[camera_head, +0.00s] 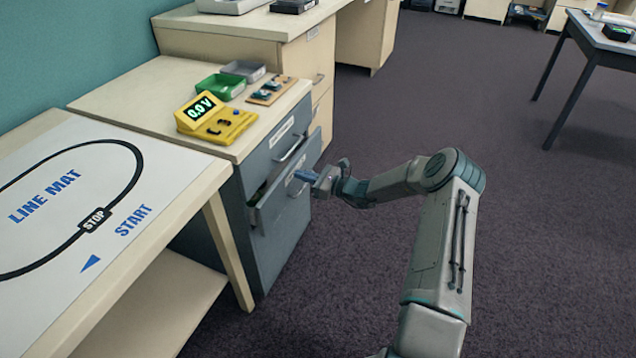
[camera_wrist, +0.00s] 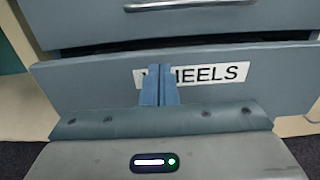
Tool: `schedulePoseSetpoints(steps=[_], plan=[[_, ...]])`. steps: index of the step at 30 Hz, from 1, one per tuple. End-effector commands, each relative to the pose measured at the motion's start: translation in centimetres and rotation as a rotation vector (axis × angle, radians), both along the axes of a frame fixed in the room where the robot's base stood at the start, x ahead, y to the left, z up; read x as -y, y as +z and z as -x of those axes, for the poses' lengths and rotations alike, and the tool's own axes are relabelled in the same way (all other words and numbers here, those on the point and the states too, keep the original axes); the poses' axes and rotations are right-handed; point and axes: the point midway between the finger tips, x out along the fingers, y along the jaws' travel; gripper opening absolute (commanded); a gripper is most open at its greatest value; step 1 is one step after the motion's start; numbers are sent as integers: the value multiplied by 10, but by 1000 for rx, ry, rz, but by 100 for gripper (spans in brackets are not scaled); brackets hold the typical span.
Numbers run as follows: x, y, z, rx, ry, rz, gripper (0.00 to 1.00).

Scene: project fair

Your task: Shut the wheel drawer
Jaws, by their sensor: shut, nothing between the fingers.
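In the wrist view the shut fingers (camera_wrist: 159,85) cover part of the label. I cannot tell whether they touch the front. The drawer's inside is mostly hidden.
A drawer above (camera_wrist: 100,22) looks closed. The cabinet top holds a yellow meter (camera_head: 214,118), a green tray (camera_head: 220,86) and a small board (camera_head: 270,90). The line mat table (camera_head: 208,188) stands close on the left. Open carpet lies to the right.

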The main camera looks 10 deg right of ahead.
Motion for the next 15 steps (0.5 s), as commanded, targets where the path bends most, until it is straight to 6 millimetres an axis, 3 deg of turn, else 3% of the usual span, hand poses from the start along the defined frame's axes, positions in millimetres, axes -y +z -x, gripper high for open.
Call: schedulePoseSetpoints(steps=[4, 15], plan=[[-10, -1, -7, 0, 1, 0, 0], [-13, 0, -9, -1, 0, 0, 0]])
